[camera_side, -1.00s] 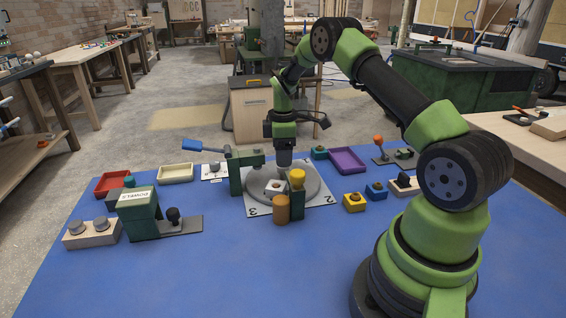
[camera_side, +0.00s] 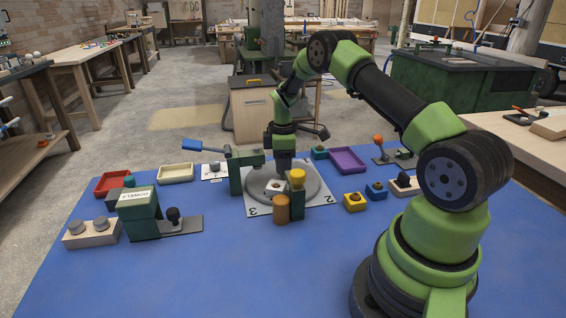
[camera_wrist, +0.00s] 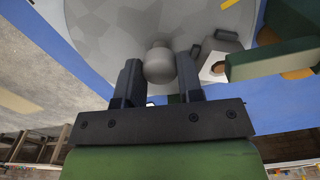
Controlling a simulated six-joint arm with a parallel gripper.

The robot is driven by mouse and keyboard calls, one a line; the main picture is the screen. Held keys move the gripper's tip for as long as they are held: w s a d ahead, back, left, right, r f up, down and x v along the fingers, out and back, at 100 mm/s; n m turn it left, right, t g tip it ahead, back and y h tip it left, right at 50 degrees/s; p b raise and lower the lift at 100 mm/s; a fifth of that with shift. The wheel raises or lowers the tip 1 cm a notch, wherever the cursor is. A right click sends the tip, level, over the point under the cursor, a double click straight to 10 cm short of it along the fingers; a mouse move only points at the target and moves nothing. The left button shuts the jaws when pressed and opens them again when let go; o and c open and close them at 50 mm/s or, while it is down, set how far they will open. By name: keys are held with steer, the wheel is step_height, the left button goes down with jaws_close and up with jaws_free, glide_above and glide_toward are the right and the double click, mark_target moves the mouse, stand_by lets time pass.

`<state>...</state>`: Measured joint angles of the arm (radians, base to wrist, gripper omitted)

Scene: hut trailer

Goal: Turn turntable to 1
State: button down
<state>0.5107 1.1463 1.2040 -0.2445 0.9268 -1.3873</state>
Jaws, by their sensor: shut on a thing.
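The turntable (camera_side: 312,187) is a round grey disc on a pale square plate (camera_side: 258,210). The plate's near edge shows a 3 at left and a 2 at right; I cannot read a 1. My gripper (camera_side: 285,169) points down over the far part of the disc. In the wrist view my gripper (camera_wrist: 160,84) is shut on a round grey knob (camera_wrist: 159,64) on the disc (camera_wrist: 110,40). A small white block with a brown round spot (camera_wrist: 214,66) sits on the disc, beside the knob. A yellow mark (camera_wrist: 229,4) shows at the picture's top.
A purple tray (camera_side: 348,160) lies behind right. The blue table front is clear.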

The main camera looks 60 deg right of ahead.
steer(key=shift+n, duration=3.3)
steer(key=shift+d+n, duration=0.1)
steer(key=shift+n, duration=0.5)
steer(key=c, duration=0.8)
jaws_free()
steer(key=shift+o, duration=0.2)
step_height(320, 180, up, 10)
